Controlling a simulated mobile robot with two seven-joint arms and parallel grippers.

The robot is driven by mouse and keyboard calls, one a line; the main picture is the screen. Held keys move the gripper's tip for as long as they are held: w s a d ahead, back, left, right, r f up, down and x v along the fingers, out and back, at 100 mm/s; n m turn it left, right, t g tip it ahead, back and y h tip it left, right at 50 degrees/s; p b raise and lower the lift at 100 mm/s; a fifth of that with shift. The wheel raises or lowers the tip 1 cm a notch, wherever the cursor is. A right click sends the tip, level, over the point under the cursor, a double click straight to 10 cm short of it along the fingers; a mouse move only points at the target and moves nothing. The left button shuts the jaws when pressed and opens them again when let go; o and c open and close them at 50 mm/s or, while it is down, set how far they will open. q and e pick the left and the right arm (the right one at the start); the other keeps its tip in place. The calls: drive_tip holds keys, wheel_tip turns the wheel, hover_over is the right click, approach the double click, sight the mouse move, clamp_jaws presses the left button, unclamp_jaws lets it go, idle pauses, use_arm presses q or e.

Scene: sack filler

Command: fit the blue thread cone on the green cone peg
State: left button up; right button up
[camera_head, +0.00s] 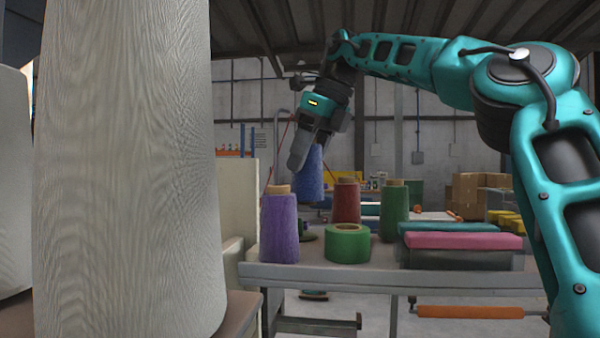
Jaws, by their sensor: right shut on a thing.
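The blue thread cone (311,180) hangs under my right gripper (312,146), which is shut on its top. It is upright or nearly so, above the far part of the table. Below it, a small dark green base (307,235) shows between the purple cone and the green roll; it looks like the green cone peg, partly hidden. A gap shows between the blue cone and this base. How well they line up in depth cannot be told. My left gripper is not in view.
A purple cone (280,228), a green roll (348,244), a red cone (347,202) and a green cone (395,210) stand on the table (300,272) close by. Folded pink cloth (463,241) lies at right. A large white cone (125,180) blocks the left side.

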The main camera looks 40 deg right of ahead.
drive_tip(key=w+d+f+p, duration=0.2)
drive_tip(key=w+p, duration=0.1)
drive_tip(key=w+d+f+p, duration=0.1)
drive_tip(key=w, duration=0.1)
drive_tip(key=shift+w, duration=0.1)
wheel_tip(320, 180, down, 4)
drive_tip(key=shift+r, duration=0.2)
drive_tip(key=shift+f, duration=0.2)
drive_tip(key=shift+f, duration=0.1)
